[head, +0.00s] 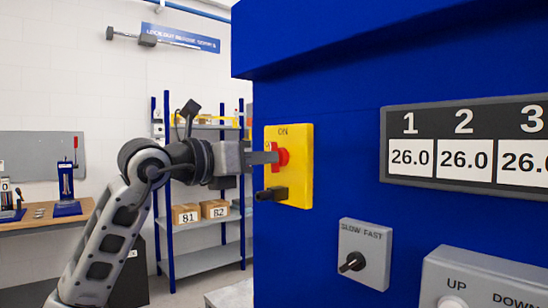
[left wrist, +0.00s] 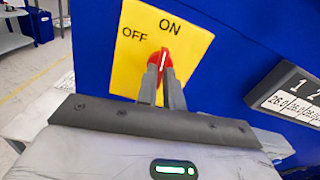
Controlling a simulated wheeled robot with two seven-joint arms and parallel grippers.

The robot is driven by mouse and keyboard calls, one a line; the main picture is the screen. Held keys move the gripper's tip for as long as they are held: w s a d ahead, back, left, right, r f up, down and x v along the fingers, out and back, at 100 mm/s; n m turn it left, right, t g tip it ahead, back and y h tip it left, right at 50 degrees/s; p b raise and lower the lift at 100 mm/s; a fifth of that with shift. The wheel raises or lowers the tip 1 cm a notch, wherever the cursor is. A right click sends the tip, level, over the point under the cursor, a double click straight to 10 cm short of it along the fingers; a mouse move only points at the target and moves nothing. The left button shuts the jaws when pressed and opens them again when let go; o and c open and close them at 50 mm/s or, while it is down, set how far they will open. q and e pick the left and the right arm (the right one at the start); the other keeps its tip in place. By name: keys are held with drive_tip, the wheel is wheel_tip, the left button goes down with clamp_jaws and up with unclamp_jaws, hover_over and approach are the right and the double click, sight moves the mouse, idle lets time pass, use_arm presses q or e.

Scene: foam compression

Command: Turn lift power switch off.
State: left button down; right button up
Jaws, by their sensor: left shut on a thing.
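The lift power switch is a red knob (head: 283,157) on a yellow plate (head: 302,150) fixed to the blue cabinet. My left gripper (head: 272,157) reaches it from the left and is shut on the knob. In the left wrist view, both fingers (left wrist: 162,84) sit on either side of the red knob (left wrist: 165,58). The knob's white mark stands nearly upright in that view, pointing roughly toward ON; OFF is printed to its left. The fingers hide the knob's lower part. My right gripper is in neither view.
A black part (head: 272,194) sticks out low on the yellow plate. A SLOW/FAST selector (head: 352,262), an UP/DOWN panel (head: 480,285) and a numbered display (head: 465,150) are on the blue cabinet. A shelf with boxes (head: 215,209) and a workbench (head: 40,222) stand behind.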

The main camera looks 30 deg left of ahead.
use_arm(q)
drive_tip(key=n, duration=0.4)
drive_tip(key=shift+n, duration=0.3)
drive_tip(key=n, duration=0.6)
drive_tip(key=shift+p, duration=0.4)
